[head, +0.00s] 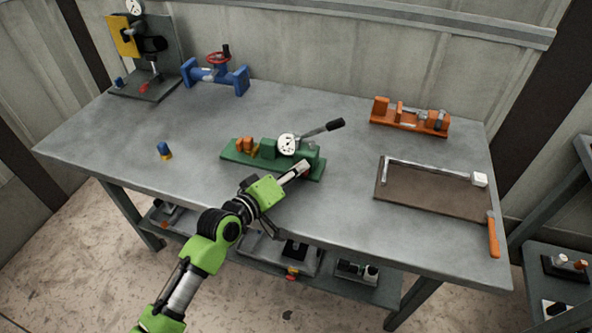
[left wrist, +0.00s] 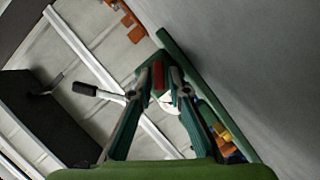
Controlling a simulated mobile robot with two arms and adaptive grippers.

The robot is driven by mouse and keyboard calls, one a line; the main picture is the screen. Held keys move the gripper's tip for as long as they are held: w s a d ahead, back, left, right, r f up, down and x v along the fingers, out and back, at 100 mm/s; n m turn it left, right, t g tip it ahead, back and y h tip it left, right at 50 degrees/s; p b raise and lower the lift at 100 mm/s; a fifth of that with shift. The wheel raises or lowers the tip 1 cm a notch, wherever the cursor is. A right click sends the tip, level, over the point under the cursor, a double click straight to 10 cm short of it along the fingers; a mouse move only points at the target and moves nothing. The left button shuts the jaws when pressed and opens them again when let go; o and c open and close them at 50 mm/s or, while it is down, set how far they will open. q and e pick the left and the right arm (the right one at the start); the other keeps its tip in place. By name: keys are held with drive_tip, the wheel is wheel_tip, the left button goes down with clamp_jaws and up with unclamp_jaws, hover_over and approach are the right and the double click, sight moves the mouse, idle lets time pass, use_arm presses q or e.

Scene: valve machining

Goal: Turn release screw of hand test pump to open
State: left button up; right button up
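The green hand test pump (head: 232,154) stands mid-bench, with a white round gauge (head: 289,144) and a black-gripped lever (head: 335,125) pointing to the back right. Its red release screw (head: 307,173) is at the near right end. My left gripper (head: 304,167) reaches in from the near side to that end. In the left wrist view, the red screw (left wrist: 158,76) sits between the close fingertips of my left gripper (left wrist: 162,76), which look shut on it; the exact contact is hard to see. How far the screw is turned does not show. My right gripper is not in view.
A blue valve with a red handwheel (head: 218,57) and a test stand (head: 155,85) are at the back left. An orange fixture (head: 410,122) and a brown tray (head: 430,200) are on the right.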

use_arm(q)
clamp_jaws()
drive_tip(key=shift+r+p, duration=0.15)
drive_tip(key=shift+p, duration=0.3)
drive_tip(key=m+y+p, duration=0.1)
drive_tip(key=p, duration=0.2)
drive_tip(key=m+y+p, duration=0.1)
drive_tip(key=m+p, duration=0.1)
drive_tip(key=p, duration=0.1)
drive_tip(key=m+p, duration=0.1)
drive_tip(key=p, duration=0.2)
drive_tip(key=shift+s+d+r+y, duration=0.1)
drive_tip(key=shift+d+r+y, duration=0.15)
drive_tip(key=shift+r+y, duration=0.15)
drive_tip(key=shift+d+f+m+y+p, duration=0.2)
drive_tip(key=shift+m+y+p, duration=0.2)
drive_tip(key=shift+m+p, duration=0.55)
drive_tip(key=shift+m+t+y, duration=0.3)
drive_tip(key=shift+m+y, duration=0.3)
drive_tip(key=shift+m, duration=0.15)
drive_tip(key=shift+f, duration=0.1)
